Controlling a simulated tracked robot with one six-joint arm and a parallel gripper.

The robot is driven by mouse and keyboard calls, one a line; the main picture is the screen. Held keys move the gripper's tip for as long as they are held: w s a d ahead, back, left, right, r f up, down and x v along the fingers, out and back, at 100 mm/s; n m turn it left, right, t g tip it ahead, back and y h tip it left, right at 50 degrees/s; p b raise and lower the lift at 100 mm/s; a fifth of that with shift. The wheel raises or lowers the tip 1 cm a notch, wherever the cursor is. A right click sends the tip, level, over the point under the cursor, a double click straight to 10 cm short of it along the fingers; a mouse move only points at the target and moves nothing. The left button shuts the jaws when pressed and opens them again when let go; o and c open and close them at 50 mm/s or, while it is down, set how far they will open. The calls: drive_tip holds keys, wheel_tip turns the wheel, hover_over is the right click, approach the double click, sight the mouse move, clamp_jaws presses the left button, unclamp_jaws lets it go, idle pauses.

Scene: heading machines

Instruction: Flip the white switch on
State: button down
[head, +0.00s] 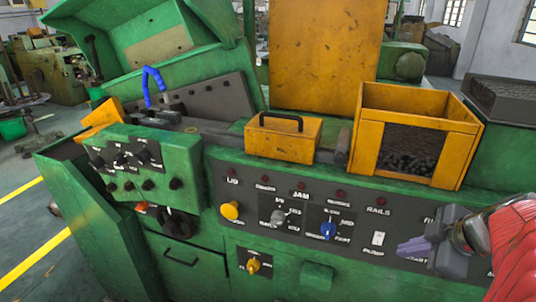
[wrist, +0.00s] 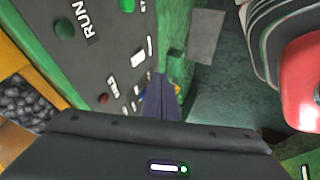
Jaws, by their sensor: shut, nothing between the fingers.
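The white switch (head: 378,238) is a small rocker on the dark front panel, under the word RAILS and above the word PUMP. My gripper (head: 402,249) is just right of it in the head view, with its grey-purple fingers shut and empty. The fingertips point left toward the switch and look apart from it. In the wrist view the shut fingers (wrist: 160,98) reach up beside the panel. A small white patch there, close left of the fingers, looks like the switch, but its position cannot be read.
Left of the switch are a blue selector knob (head: 328,230), a grey selector knob (head: 279,218) and a yellow knob (head: 230,210). A yellow crate (head: 450,155) of dark pieces stands above the panel. Green buttons (wrist: 127,5) show in the wrist view. Open space lies before the panel.

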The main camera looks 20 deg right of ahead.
sight(378, 238)
drive_tip(key=shift+f, duration=0.1)
drive_tip(key=shift+w+d+f, duration=0.3)
drive_tip(key=shift+w+f, duration=1.1)
drive_tip(key=shift+w, duration=0.1)
drive_tip(key=shift+w+d+f, duration=0.3)
drive_tip(key=shift+w+f, duration=1.15)
drive_tip(key=shift+w, duration=0.05)
drive_tip(key=shift+w+d+f, duration=0.3)
drive_tip(key=shift+w+f, duration=1.1)
drive_tip(key=shift+w, duration=0.1)
drive_tip(key=shift+w+d+f, duration=0.1)
drive_tip(key=shift+w+f, duration=0.05)
